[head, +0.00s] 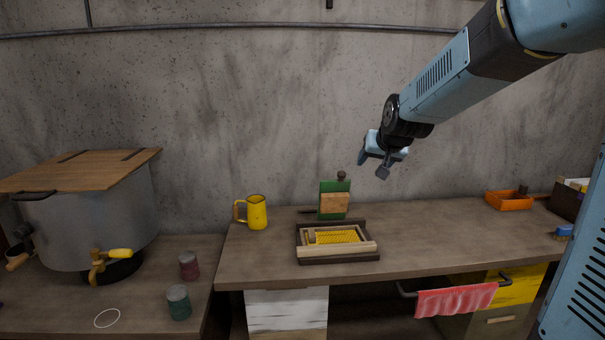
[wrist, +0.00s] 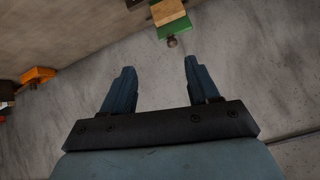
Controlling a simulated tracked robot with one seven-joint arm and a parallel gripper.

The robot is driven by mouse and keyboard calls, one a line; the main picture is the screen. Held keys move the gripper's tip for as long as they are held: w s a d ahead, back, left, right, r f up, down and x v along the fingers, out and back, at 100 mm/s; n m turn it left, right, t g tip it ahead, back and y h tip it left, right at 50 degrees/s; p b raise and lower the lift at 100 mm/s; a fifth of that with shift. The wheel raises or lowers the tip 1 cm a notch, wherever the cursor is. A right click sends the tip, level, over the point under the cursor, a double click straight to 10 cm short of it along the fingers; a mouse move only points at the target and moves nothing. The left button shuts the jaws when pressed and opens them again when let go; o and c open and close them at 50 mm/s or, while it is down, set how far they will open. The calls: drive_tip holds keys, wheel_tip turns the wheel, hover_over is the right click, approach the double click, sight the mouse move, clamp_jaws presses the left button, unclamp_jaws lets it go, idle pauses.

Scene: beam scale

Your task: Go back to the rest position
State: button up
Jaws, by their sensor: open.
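My gripper (head: 372,166) is in the air above the right-hand workbench, in front of the concrete wall. Its two fingers are spread apart with nothing between them, as the wrist view (wrist: 158,88) also shows. My blue arm reaches in from the upper right. Below and left of the gripper, a green block with a wooden front (head: 334,202) stands on the bench. It also shows at the top of the wrist view (wrist: 174,30), apart from the fingers.
The workbench (head: 430,235) holds a yellow mug (head: 257,213), a wooden frame with a yellow mesh (head: 336,238) and an orange tray (head: 508,201). A large metal pot (head: 95,215) and two cans (head: 178,302) stand at left. A red towel (head: 455,299) hangs in front. The air around the gripper is clear.

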drive_tip(key=s+d+g, duration=0.2)
drive_tip(key=s, duration=1.4)
drive_tip(key=s+d+f+n+g+h, duration=0.1)
drive_tip(key=s+d+g, duration=0.1)
drive_tip(key=s, duration=1.4)
drive_tip(key=shift+s+d+f, duration=0.15)
drive_tip(key=shift+d+f, duration=0.05)
drive_tip(key=shift+f, duration=0.1)
